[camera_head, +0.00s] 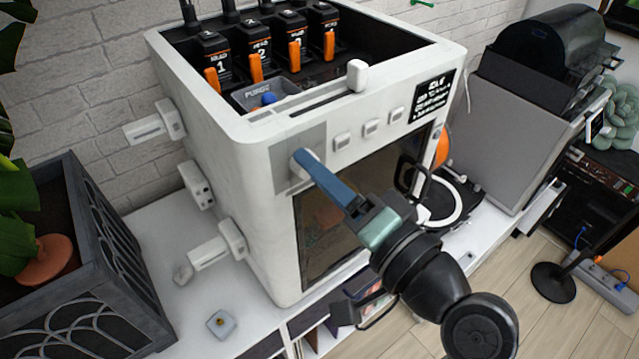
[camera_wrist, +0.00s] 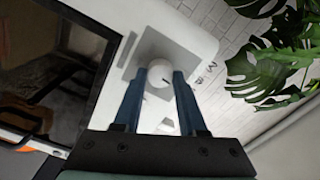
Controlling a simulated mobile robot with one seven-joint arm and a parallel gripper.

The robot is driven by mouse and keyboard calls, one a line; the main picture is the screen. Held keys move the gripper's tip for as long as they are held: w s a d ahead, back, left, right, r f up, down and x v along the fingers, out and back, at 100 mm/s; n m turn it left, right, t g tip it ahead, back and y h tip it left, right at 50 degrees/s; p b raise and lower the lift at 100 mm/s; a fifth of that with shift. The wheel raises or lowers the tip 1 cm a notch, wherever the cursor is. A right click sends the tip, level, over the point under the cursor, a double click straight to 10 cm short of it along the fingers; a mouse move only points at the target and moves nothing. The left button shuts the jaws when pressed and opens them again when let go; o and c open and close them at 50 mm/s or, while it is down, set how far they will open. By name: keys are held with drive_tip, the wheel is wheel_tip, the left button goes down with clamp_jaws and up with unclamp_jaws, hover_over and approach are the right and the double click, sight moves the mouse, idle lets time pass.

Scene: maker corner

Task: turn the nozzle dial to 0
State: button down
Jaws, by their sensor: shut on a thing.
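The nozzle dial (camera_wrist: 157,74) is a round white knob with a short dark mark, on a square grey plate (camera_head: 308,142) at the upper left of the white printer's front. In the wrist view it sits between the two blue fingers of my gripper (camera_wrist: 160,80), which is shut on it. In the head view my gripper (camera_head: 302,160) reaches the plate from the lower right, and its fingers hide most of the dial. I cannot read the numbers around the dial.
The white printer (camera_head: 255,200) has a dark window door with a black handle (camera_head: 413,175) right of the dial. Several buttons (camera_head: 371,128) and a slider knob (camera_head: 357,75) are above. Side levers (camera_head: 210,250) stick out left, near a planter (camera_head: 115,270).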

drive_tip(key=shift+n+b, duration=0.4)
drive_tip(key=shift+n, duration=0.2)
drive_tip(key=shift+c, duration=2.3)
unclamp_jaws()
drive_tip(key=b+v, duration=0.2)
drive_tip(key=v, duration=1.1)
drive_tip(key=shift+w, duration=0.1)
